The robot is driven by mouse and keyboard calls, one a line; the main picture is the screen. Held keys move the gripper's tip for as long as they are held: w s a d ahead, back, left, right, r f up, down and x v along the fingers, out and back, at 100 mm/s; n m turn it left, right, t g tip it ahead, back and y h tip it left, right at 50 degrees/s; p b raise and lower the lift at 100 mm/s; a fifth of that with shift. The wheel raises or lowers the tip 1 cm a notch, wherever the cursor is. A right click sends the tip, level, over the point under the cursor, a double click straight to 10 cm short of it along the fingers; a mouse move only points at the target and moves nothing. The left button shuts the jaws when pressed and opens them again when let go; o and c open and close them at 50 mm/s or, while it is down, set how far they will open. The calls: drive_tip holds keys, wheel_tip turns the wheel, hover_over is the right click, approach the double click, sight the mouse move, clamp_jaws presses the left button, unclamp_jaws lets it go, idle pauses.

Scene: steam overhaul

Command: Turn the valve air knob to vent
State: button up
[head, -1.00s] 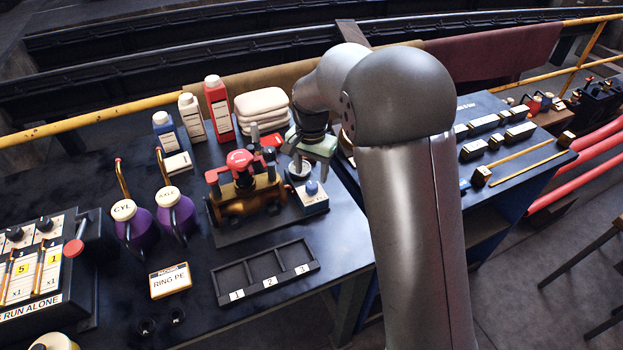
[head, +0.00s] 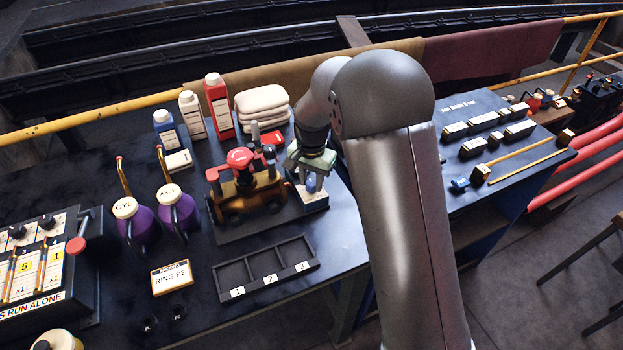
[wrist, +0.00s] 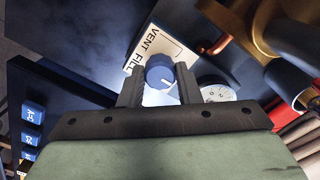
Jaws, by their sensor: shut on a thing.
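The valve air knob is a round blue knob (wrist: 160,75) with a white pointer line. It sits on a small box with a white label plate (wrist: 152,42) reading VENT and FILL. In the head view the blue knob (head: 311,184) shows on its box (head: 312,201), right of the red and brass valve fixture (head: 243,185). My gripper (wrist: 158,82) is over the box with one finger on each side of the knob, shut on it. In the head view my gripper (head: 311,170) partly covers the knob. A white dial (wrist: 216,93) is beside the right finger.
A three-slot tray (head: 265,268) lies in front of the fixture. Two purple oil cans (head: 178,213) stand to the left. Bottles (head: 218,103) and folded white cloths (head: 263,103) stand behind. A second dark bench (head: 490,150) is to the right.

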drive_tip(key=shift+n+b, duration=0.3)
drive_tip(key=shift+f+n+b, duration=0.1)
drive_tip(key=shift+n+b, duration=0.5)
drive_tip(key=shift+n, duration=0.4)
drive_tip(key=n+b, duration=0.1)
drive_tip(key=n, duration=0.2)
drive_tip(key=shift+n, duration=0.3)
drive_tip(key=n+b, duration=0.1)
drive_tip(key=n, duration=0.4)
drive_tip(key=shift+n+b, duration=0.3)
drive_tip(key=shift+b, duration=0.05)
drive_tip(key=o, duration=1)
drive_tip(key=shift+c, duration=0.2)
drive_tip(key=shift+r, duration=0.25)
